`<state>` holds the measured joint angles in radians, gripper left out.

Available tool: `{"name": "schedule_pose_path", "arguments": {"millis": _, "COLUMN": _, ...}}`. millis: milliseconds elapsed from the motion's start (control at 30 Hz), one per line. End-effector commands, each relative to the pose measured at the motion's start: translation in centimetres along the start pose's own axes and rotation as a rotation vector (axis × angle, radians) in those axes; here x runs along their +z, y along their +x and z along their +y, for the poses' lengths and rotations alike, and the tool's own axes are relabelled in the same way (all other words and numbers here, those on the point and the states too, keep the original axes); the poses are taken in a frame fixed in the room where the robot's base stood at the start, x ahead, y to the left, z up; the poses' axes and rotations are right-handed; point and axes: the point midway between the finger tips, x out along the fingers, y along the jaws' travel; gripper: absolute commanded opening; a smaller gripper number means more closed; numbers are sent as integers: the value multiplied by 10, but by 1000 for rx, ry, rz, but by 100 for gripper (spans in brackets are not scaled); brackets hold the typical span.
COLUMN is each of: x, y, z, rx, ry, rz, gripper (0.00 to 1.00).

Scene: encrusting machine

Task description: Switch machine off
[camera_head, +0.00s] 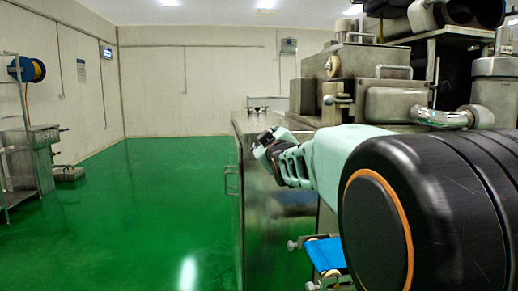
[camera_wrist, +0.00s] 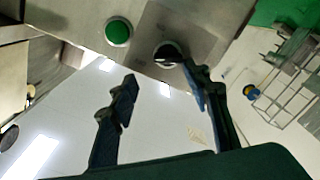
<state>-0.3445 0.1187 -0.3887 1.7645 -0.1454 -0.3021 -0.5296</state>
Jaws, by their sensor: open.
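The metal encrusting machine (camera_head: 375,100) stands on the right in the head view. In the wrist view, a round green button (camera_wrist: 118,32) and a black rotary knob (camera_wrist: 168,54) sit on its metal panel (camera_wrist: 185,25). My gripper (camera_wrist: 160,76) is open and empty, with its two fingers spread apart. The knob shows just beyond the fingertips, nearer the right finger; I cannot tell whether that finger touches it. The green button lies up and left of the left fingertip. In the head view my gripper (camera_head: 265,146) is at the machine's left side, and the controls are not distinguishable.
A metal cabinet front (camera_head: 255,200) with a handle runs below my arm. A blue conveyor belt (camera_head: 326,253) juts out low in front. The green floor (camera_head: 150,220) to the left is clear. A wire shelf (camera_head: 18,140) and a metal unit (camera_head: 40,150) stand at the far left.

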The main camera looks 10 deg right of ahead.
Motion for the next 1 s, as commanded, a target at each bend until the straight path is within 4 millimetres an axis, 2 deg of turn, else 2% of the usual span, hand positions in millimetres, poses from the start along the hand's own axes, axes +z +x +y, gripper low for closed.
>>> {"name": "schedule_pose_path", "arguments": {"millis": 33, "x": -12, "y": 0, "z": 13, "rx": 10, "ry": 0, "rz": 8, "gripper": 42}}
{"name": "schedule_pose_path", "arguments": {"millis": 200, "x": -37, "y": -1, "z": 35, "rx": 9, "ry": -1, "rz": 7, "gripper": 42}}
{"name": "schedule_pose_path", "arguments": {"millis": 400, "x": -52, "y": -1, "z": 48, "rx": 6, "ry": -1, "rz": 5, "gripper": 42}}
{"name": "schedule_pose_path", "arguments": {"millis": 833, "x": -56, "y": -1, "z": 50, "rx": 5, "ry": 0, "rz": 4, "gripper": 42}}
{"name": "schedule_pose_path", "arguments": {"millis": 1000, "x": -57, "y": 3, "z": 45, "rx": -4, "ry": 7, "rz": 10, "gripper": 42}}
